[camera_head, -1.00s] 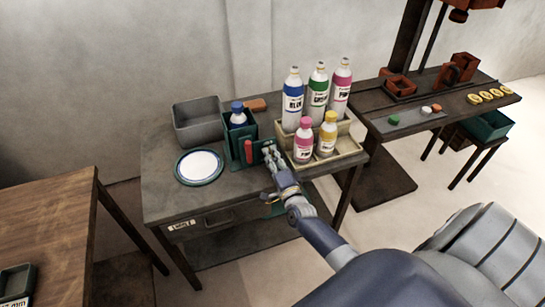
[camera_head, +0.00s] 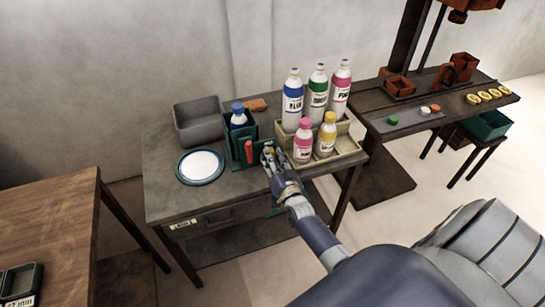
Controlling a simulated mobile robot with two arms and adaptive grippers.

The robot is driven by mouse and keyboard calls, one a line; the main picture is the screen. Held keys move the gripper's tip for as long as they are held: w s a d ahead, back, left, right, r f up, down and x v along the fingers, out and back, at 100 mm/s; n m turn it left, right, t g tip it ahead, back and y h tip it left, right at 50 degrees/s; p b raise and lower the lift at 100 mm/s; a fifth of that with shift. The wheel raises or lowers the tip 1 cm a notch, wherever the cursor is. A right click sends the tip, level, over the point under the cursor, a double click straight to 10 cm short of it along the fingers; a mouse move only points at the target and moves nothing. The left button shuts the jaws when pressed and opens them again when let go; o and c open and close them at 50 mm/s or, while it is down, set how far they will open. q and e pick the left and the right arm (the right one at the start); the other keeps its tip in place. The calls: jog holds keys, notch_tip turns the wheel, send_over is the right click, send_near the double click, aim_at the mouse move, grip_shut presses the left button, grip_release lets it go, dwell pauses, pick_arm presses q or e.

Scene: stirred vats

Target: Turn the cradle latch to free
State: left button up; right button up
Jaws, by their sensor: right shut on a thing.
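The green cradle (camera_head: 256,128) stands on the grey workbench and holds a blue bottle with a dark blue cap (camera_head: 238,116). An upright red bar (camera_head: 249,151) shows on its front. My right gripper (camera_head: 268,153) is at the cradle's front, just right of the red bar. It is shut on a small yellowish part there, which appears to be the cradle latch. The fingers hide most of that part, so its turn position cannot be told. My left gripper is not in view.
A beige crate (camera_head: 344,150) with several bottles stands close right of my gripper. A grey bin (camera_head: 200,122) and a round white plate (camera_head: 201,166) lie left. An orange block (camera_head: 256,105) lies behind the cradle. The bench's front left is clear.

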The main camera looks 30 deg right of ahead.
jog(key=n, duration=0.4)
jog(key=shift+a+f+n, duration=0.1)
jog(key=shift+n, duration=2.2)
jog(key=o, duration=1.1)
jog(key=shift+c, duration=0.2)
jog(key=v, duration=1.2)
